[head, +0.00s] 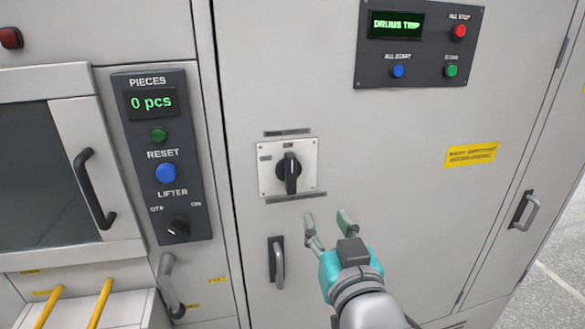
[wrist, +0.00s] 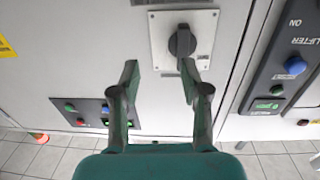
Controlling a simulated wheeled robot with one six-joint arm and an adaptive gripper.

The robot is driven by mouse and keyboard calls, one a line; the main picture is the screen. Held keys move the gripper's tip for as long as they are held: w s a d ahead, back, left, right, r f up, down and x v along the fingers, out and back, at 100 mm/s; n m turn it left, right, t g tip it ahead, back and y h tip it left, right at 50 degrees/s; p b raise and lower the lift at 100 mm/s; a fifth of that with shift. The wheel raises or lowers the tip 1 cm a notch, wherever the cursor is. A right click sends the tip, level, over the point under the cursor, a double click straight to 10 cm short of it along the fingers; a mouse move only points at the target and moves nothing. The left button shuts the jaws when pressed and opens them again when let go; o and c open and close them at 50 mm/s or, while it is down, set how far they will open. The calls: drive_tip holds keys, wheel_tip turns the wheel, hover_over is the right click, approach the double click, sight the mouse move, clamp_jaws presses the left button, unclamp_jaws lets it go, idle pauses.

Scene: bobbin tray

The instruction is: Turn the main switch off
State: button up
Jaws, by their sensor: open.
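The main switch is a black rotary knob (head: 290,174) on a pale square plate (head: 268,183), fixed to the grey cabinet door. Its grip bar stands upright, in line with a small mark at the plate's top; another mark is at the upper left, both too small to read surely. My gripper (head: 326,217) is open and empty, below and to the right of the switch in the head view. In the wrist view, which is upside down, the knob (wrist: 182,42) is just beyond the right fingertip of my gripper (wrist: 159,68). I see no clear contact.
A dark panel (head: 374,75) reading "DRUMS TRIP" is at the upper right. A control panel (head: 139,221) with the lifter knob (head: 178,229) is at the left. A door handle (head: 277,262) juts out below the switch. The door right of the switch is mostly flat and clear.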

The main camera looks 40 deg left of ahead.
drive_tip(key=n+y, duration=0.1)
approach(292, 166)
drive_tip(key=shift+g, duration=0.4)
drive_tip(key=x, duration=1)
drive_tip(key=shift+w+r, duration=0.2)
drive_tip(key=shift+r, duration=0.05)
clamp_jaws()
